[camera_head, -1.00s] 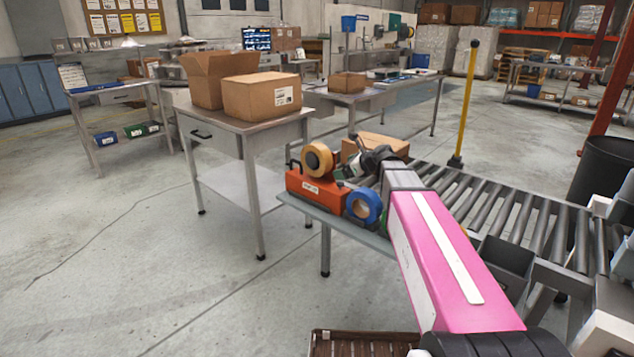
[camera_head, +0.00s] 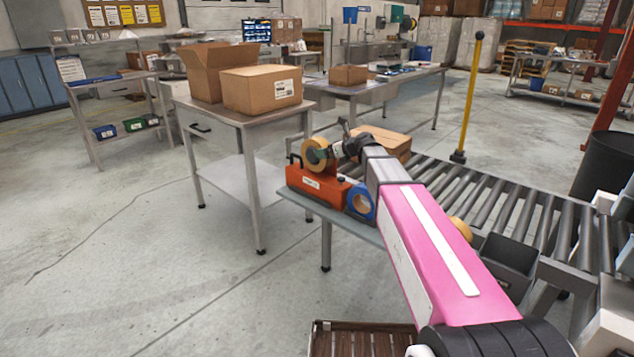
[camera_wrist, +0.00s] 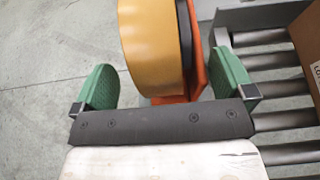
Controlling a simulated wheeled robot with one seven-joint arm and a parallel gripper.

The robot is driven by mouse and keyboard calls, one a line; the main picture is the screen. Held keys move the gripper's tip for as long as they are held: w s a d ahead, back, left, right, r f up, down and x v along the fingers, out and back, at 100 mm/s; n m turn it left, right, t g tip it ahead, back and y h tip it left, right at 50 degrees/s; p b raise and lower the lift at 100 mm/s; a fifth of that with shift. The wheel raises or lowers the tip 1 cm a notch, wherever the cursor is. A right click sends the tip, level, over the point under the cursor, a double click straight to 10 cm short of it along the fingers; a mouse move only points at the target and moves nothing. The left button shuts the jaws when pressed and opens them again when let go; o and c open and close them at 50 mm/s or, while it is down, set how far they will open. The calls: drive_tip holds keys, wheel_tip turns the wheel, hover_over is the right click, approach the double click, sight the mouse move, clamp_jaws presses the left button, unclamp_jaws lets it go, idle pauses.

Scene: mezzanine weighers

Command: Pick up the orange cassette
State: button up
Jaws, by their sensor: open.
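An orange body with a white label and a black handle (camera_head: 318,186) sits on the grey table end beside the conveyor; it is the only orange, cassette-like thing I see. A tan tape roll (camera_head: 316,153) stands at its top. My gripper (camera_head: 335,142) is at that roll, coming from the right. In the wrist view my gripper (camera_wrist: 165,86) is open, its green pads apart on either side of the tan roll (camera_wrist: 150,45). A strip of the orange body (camera_wrist: 196,60) shows behind the roll. Contact cannot be told.
A blue tape roll (camera_head: 361,203) stands close to the orange body's right. A cardboard box (camera_head: 388,142) lies behind my arm on the roller conveyor (camera_head: 500,205). A yellowish round thing (camera_head: 461,229) shows right of my arm.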

drive_tip(key=x, duration=0.3)
drive_tip(key=shift+w, duration=0.1)
drive_tip(key=c, duration=1.4)
drive_tip(key=shift+r, duration=0.1)
drive_tip(key=shift+c, duration=1)
